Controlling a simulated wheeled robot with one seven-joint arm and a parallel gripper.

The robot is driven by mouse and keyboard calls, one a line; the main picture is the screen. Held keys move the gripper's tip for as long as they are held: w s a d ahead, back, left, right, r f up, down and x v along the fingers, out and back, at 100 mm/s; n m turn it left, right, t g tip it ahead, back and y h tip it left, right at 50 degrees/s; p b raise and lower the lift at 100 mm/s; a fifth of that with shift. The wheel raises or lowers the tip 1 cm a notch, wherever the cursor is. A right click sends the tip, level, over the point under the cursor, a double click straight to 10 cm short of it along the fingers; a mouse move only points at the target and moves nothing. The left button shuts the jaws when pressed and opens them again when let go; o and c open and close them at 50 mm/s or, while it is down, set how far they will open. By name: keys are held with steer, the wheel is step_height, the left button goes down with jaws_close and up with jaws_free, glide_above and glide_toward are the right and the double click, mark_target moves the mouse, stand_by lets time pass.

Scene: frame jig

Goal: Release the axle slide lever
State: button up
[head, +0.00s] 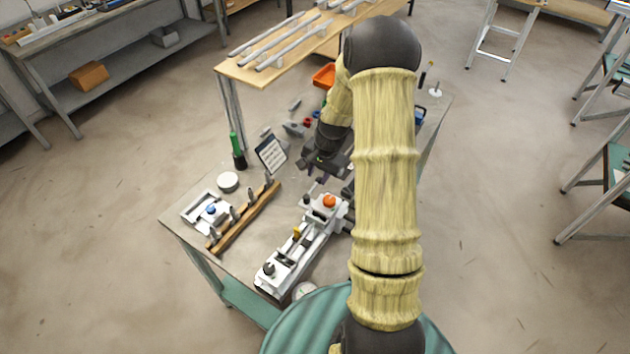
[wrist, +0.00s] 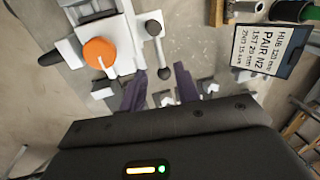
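A white jig (head: 290,255) stands on the bench with an orange round knob (head: 329,201) at its far end; the knob also shows in the wrist view (wrist: 100,52). Beside the knob, a short lever with dark ball ends (wrist: 160,50) sticks out; I take it for the axle slide lever. In the head view a small dark knob (head: 306,200) shows there. My gripper (wrist: 160,88) is open and empty, its two dark purple fingers apart. The lever's lower ball lies just past the gap between the fingertips; I see no contact. My arm hides part of the jig's right side.
A wooden rack with upright pegs (head: 243,222) lies left of the jig. A printed card (head: 271,154) stands behind it; it is also at right in the wrist view (wrist: 262,42). A green-handled tool (head: 237,150) and orange bin (head: 324,75) are farther back.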

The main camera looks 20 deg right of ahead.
mark_target(315, 187)
steer(key=shift+w+a+f+p, duration=0.1)
steer(key=shift+w+f+p, duration=0.1)
steer(key=shift+f, duration=0.65)
steer(key=shift+w+a+f+p, duration=0.1)
steer(key=shift+f+p, duration=0.05)
steer(key=shift+f, duration=0.75)
steer(key=shift+w+a+f+p, duration=0.1)
steer(key=shift+f+p, duration=0.1)
steer(key=shift+f, duration=0.65)
steer(key=shift+c, duration=0.2)
jaws_close()
